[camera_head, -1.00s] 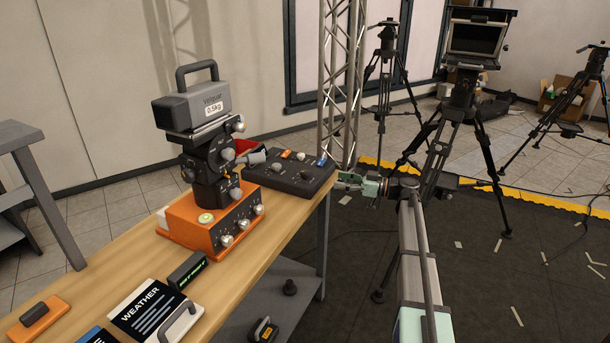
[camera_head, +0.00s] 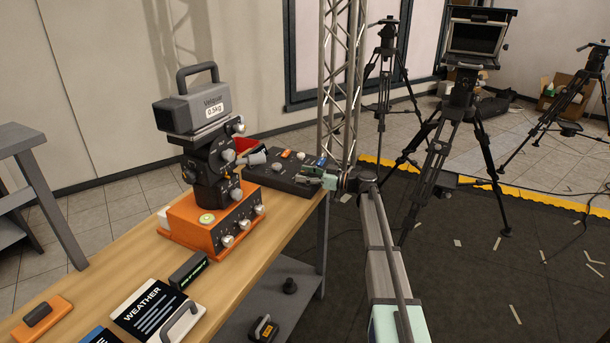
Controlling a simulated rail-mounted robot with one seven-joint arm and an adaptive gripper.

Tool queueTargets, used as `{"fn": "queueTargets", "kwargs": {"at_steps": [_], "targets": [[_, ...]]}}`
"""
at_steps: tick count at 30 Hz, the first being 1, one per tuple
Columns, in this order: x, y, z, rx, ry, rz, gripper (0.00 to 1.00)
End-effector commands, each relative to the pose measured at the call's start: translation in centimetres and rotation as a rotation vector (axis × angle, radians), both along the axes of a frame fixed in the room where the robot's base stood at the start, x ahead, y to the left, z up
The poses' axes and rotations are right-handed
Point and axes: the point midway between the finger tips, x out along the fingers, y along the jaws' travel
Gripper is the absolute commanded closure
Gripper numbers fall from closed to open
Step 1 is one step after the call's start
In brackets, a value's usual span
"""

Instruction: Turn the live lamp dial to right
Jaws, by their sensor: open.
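A black control panel (camera_head: 271,187) lies at the far end of the wooden bench, with small knobs and coloured buttons on top. I cannot read any label there, so I cannot tell which control is the live lamp dial or how it is turned. My gripper (camera_head: 311,174) is open and empty, at the panel's right end, with its fingers pointing left. It hides part of the panel's right side. I cannot tell whether it touches anything. An orange box (camera_head: 208,222) in front of the panel also has several silver knobs on its face.
A camera head with a grey weight (camera_head: 200,107) stands on the orange box, left of the panel. A metal truss (camera_head: 340,80) rises just behind my gripper. Cards and a dark display (camera_head: 188,271) lie nearer on the bench (camera_head: 120,255). Tripods stand at the right.

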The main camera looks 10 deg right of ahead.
Motion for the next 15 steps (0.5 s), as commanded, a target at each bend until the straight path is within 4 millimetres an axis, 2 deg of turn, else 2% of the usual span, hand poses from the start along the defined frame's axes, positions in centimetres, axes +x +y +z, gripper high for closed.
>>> {"fn": "queueTargets", "kwargs": {"at_steps": [5,6,10,15], "targets": [[0.00,-0.01,-0.01,0.000,0.000,0.000,0.39],[0.00,-0.01,-0.01,0.000,0.000,0.000,0.54],[0.00,-0.01,-0.01,0.000,0.000,0.000,1.00],[-0.01,0.00,-0.02,0.000,0.000,-0.001,1.00]]}}
